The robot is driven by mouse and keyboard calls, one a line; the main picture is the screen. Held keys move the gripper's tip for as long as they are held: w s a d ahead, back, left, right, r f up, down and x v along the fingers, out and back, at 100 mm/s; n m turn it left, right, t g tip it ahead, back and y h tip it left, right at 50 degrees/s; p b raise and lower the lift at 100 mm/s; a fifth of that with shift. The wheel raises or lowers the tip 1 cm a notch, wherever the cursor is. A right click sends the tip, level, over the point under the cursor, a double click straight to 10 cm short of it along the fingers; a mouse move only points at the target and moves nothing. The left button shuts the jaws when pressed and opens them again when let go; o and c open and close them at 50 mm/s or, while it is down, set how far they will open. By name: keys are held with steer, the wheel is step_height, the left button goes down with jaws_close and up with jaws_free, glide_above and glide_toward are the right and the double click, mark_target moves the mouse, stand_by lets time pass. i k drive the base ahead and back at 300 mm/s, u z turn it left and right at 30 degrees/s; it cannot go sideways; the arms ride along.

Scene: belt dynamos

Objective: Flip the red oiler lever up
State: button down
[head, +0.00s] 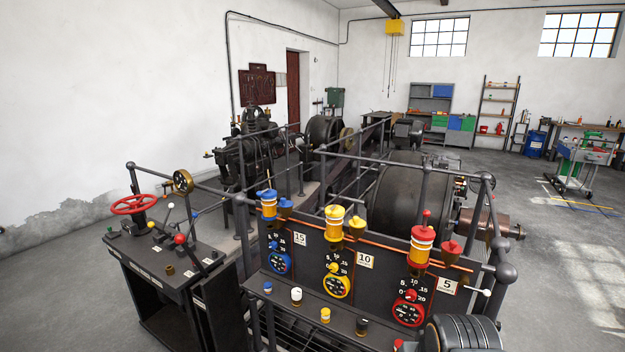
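The red oiler (422,245) stands upright on the right end of the dark panel's top edge. A thin red-tipped piece (426,215) rises from its top. It is too small to tell for certain whether this is the lever or how it is set. A small red-lidded brass cup (451,248) sits just right of the oiler. Below is a red dial (407,308) with a "5" label (447,285). My gripper's fingers are not in view. A dark ribbed rounded part at the bottom right edge cannot be told for certain.
A yellow oiler (334,226) and a blue oiler (268,204) stand to the left along the panel. Grey railings (488,205) run behind. A control desk with a red handwheel (134,204) stands left. A white-knobbed lever (487,293) sticks out at the panel's right. Open floor lies right.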

mark_target(427, 213)
steer(key=k, duration=0.55)
steer(key=u, duration=0.5)
steer(key=i, duration=1.3)
steer(key=z, duration=0.65)
